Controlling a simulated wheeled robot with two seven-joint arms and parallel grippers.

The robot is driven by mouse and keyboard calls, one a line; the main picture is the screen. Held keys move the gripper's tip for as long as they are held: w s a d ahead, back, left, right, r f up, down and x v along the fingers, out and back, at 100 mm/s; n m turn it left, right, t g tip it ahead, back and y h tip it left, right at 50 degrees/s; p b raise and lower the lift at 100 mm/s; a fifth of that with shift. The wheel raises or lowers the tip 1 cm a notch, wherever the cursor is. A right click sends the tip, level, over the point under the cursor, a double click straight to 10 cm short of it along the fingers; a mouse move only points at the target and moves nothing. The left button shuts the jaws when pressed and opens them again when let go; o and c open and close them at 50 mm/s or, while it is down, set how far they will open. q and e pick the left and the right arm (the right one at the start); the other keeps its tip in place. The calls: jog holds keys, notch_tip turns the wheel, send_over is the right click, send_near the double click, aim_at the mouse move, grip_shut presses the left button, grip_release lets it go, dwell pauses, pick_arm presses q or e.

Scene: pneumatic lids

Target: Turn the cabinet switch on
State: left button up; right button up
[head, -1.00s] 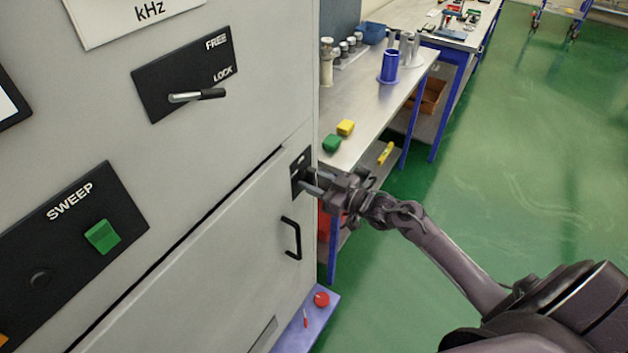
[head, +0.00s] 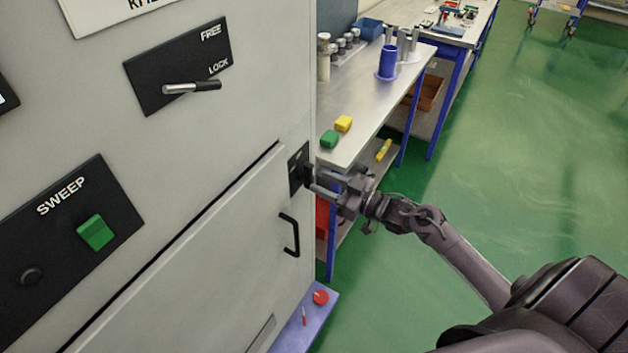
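The cabinet switch sits on a small black plate (head: 296,172) at the right edge of the grey cabinet front, above the door handle. A dark knob (head: 307,176) stands out from this plate. My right gripper (head: 315,183) is just right of the knob, pointing at the plate. Its two fingers look apart, one above the other, and the knob lies at their tips. I cannot tell whether they touch it. Small marks on the plate are too small to read. My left gripper is not in view.
The cabinet door has a black handle (head: 290,235). A FREE/LOCK lever (head: 192,87) and a SWEEP panel with a green button (head: 95,232) are on the cabinet. A metal bench (head: 352,110) stands behind the gripper. Green floor (head: 470,180) is open at right.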

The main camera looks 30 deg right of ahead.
jog(key=shift+v, duration=1.6)
jog(key=s+f+m+g+h+b, duration=0.15)
jog(key=s+f, duration=0.25)
jog(key=f, duration=0.7)
jog(key=s+f+m+g+h+p, duration=0.1)
jog(key=s+f+g+h, duration=0.2)
jog(key=f, duration=0.8)
jog(key=s+f+m+g+h+b, duration=0.1)
jog(key=s+f+m+h, duration=0.15)
jog(key=s+f, duration=0.6)
jog(key=s+a+f+g+h, duration=0.1)
jog(key=s+a+f+g, duration=0.3)
jog(key=s+f, duration=0.6)
jog(key=s+a+f+n+g+h, duration=0.1)
jog(key=s+a+f+g, duration=0.4)
jog(key=s+f, duration=0.5)
jog(key=s+b, duration=0.1)
jog(key=s, duration=0.5)
jog(key=shift+s+a+f, duration=0.2)
jog(key=shift+s+a, duration=0.05)
jog(key=shift+s, duration=0.15)
